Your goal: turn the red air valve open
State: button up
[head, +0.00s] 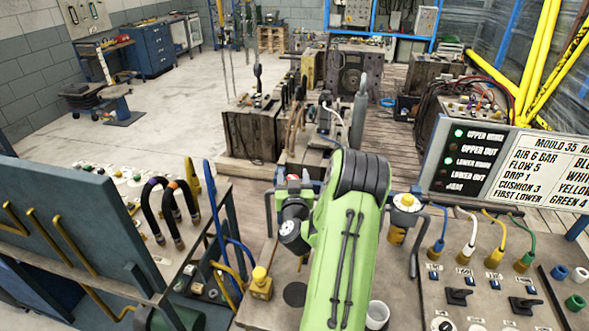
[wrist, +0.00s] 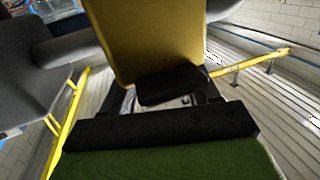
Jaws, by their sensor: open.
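In the head view, a small red part (head: 293,178) shows just left of my green arm, partly hidden by it. I cannot tell whether it is the air valve or how a handle is turned. My gripper is hidden behind my arm in the head view. In the wrist view, my gripper (wrist: 166,97) shows at the centre, its dark fingers apart. A large ochre-yellow block with a black piece (wrist: 171,85) at its lower end fills the space in front of the fingers. I cannot tell whether they touch it. No red handle shows in the wrist view.
At right stands a panel with coloured cables and a sign board (head: 500,165). A yellow knob (head: 407,200) stands right of my arm, a yellow fitting (head: 260,285) left. A white cup (head: 377,315) is near the front. Open floor lies back left.

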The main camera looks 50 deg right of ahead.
jog(key=shift+s+a+r, duration=0.15)
jog(key=shift+a, duration=0.2)
jog(key=shift+c, duration=0.3)
jog(key=shift+d, duration=0.1)
jog(key=c, duration=0.9)
jog(key=shift+o, duration=0.2)
jog(key=shift+b, duration=0.3)
jog(key=shift+f+b, duration=0.25)
jog(key=shift+b, duration=0.7)
jog(key=shift+n+t+y+b, duration=0.4)
jog(key=shift+b, duration=0.45)
jog(key=t+b, duration=0.1)
jog(key=b, duration=0.2)
jog(key=n+y+b, duration=0.1)
jog(key=b, duration=0.1)
jog(key=shift+f+t+y+b, duration=0.2)
jog(key=shift+t+y+b, duration=0.1)
jog(key=shift+t+b, duration=0.1)
jog(key=n+t+y+b, duration=0.1)
jog(key=n+y+b, duration=0.1)
jog(key=b, duration=0.3)
jog(key=shift+r+n+t+y, duration=0.1)
jog(key=shift+n+t+y, duration=0.2)
jog(key=n+t+y+b, duration=0.1)
jog(key=y+b, duration=0.1)
jog(key=shift+r+b, duration=0.15)
jog(key=shift+b, duration=0.25)
jog(key=shift+r+n+y, duration=0.1)
jog(key=shift+n+y, duration=0.2)
